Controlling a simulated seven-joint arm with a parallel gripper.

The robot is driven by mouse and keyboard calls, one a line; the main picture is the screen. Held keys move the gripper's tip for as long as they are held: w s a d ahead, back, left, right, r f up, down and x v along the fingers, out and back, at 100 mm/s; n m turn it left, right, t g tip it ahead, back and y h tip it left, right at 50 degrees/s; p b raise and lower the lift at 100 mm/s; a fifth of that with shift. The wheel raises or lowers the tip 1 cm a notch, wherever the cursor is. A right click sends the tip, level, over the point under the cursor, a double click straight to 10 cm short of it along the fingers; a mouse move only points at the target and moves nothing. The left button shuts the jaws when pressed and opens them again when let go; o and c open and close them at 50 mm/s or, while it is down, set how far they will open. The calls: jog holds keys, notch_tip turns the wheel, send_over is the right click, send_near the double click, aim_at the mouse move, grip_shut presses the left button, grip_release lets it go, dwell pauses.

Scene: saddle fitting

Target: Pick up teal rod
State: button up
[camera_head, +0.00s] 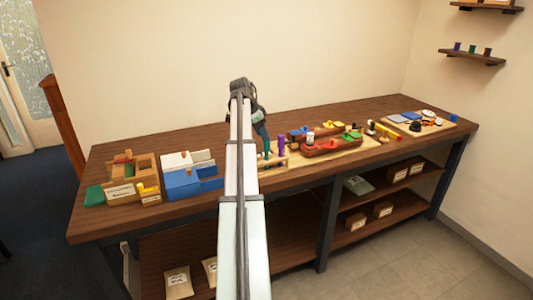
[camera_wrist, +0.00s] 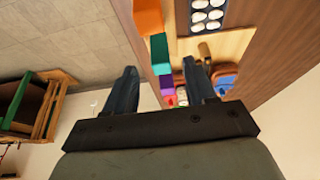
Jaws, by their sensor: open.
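The teal rod (camera_head: 267,152) stands upright among other rods near the table's middle, just below my gripper (camera_head: 262,131) in the head view. In the wrist view its teal end (camera_wrist: 160,52) shows between and slightly beyond the two fingertips of my gripper (camera_wrist: 161,70). My gripper is open, and nothing is held in it. I cannot tell whether a finger touches the rod. My arm hides part of the area left of the rod in the head view.
A purple rod (camera_head: 281,144) stands close on the right; its purple end (camera_wrist: 165,83) also shows between the fingers. An orange block (camera_wrist: 149,18) is in line with them. Red trays (camera_head: 330,144) lie to the right, and blue and white boxes (camera_head: 183,183) to the left.

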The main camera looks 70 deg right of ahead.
aim_at(268, 144)
jog(key=shift+x, duration=3.25)
jog(key=shift+s+d+r, duration=0.1)
jog(key=shift+d, duration=0.05)
grip_shut()
